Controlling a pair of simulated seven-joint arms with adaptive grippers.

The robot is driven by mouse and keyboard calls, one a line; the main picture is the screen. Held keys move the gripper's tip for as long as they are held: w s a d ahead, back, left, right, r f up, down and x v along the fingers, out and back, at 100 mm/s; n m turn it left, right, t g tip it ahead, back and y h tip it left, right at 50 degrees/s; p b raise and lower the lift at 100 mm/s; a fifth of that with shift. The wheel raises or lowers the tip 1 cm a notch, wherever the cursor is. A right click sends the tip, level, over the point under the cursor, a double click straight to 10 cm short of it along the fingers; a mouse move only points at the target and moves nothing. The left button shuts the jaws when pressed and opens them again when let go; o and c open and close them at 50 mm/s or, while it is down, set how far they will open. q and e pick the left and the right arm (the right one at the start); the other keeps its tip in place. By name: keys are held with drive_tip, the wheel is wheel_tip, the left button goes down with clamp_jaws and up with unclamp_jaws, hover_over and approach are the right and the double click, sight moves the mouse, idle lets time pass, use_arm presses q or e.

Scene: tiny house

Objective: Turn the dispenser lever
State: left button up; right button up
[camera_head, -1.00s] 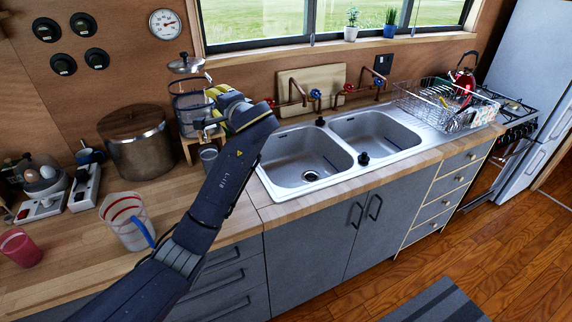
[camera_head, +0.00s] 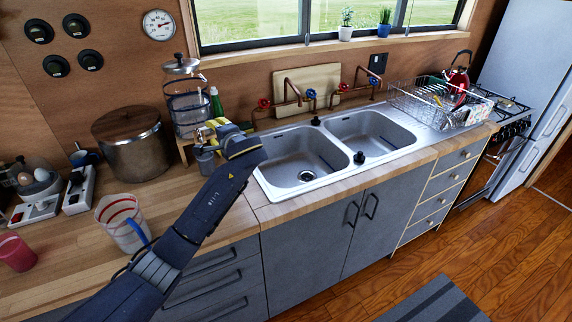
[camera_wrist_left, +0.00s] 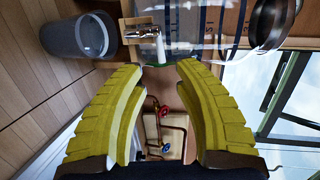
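The glass dispenser (camera_head: 184,103) with dark blue lines and a metal lid stands on a wooden stand at the back of the counter, left of the sink. In the left wrist view its metal tap (camera_wrist_left: 144,33) with a pale lever (camera_wrist_left: 160,47) is just beyond the fingertips. My left gripper (camera_head: 207,134) is in front of the dispenser's lower part. In the left wrist view its yellow fingers (camera_wrist_left: 168,65) are apart with nothing between them. A grey cup (camera_head: 205,160) stands below the tap area. My right gripper is not in view.
A large metal pot (camera_head: 133,146) stands left of the dispenser. A striped pitcher (camera_head: 121,220) and red cup (camera_head: 15,252) are on the front left counter. The double sink (camera_head: 300,160) is to the right. A green bottle (camera_head: 216,103) is behind the gripper.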

sight(204, 128)
use_arm(q)
drive_tip(key=shift+n+g+y, duration=0.5)
drive_tip(key=shift+y, duration=0.1)
drive_tip(key=x, duration=0.6)
drive_tip(key=shift+w+d, duration=0.3)
drive_tip(key=shift+w, duration=0.05)
drive_tip(key=shift+w+a+r+n+g+y, duration=0.1)
drive_tip(key=shift+w+n+g+y, duration=0.05)
drive_tip(key=shift+n+g+y, duration=0.3)
drive_tip(key=shift+w+r+n+g+y, duration=0.1)
drive_tip(key=shift+n+g+y, duration=0.15)
drive_tip(key=shift+n+y, duration=0.25)
